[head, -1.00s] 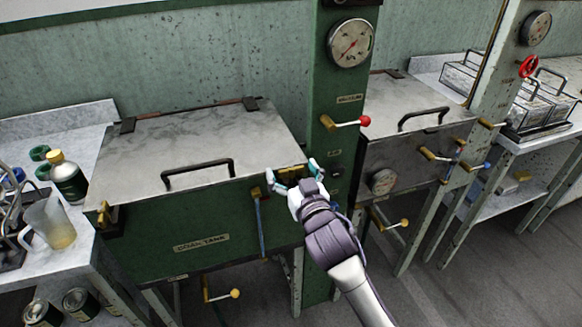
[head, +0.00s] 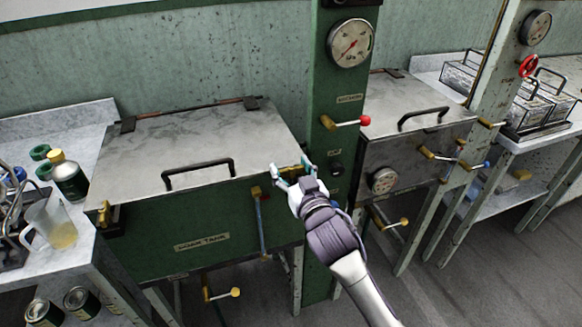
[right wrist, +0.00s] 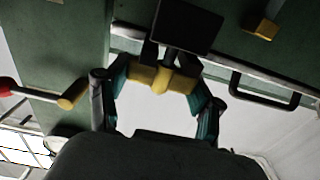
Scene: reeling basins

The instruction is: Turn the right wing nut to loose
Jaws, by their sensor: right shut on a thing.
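The right wing nut (head: 293,168) is a small yellow piece at the front right corner of the green tank's grey lid (head: 205,145). My right gripper (head: 289,174) reaches it from the front, with its teal fingertips on either side, shut on it. In the right wrist view the yellow wing nut (right wrist: 162,79) lies crosswise between the two fingers, next to a black bracket (right wrist: 186,26). The left wing nut (head: 104,214), also yellow, sits at the lid's front left corner. My left gripper is not in view.
A green column with a gauge (head: 350,43) and a red-knobbed lever (head: 347,122) stands just right of my gripper. The lid's black handle (head: 198,173) is to the left. A jug (head: 50,222) stands on the left bench.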

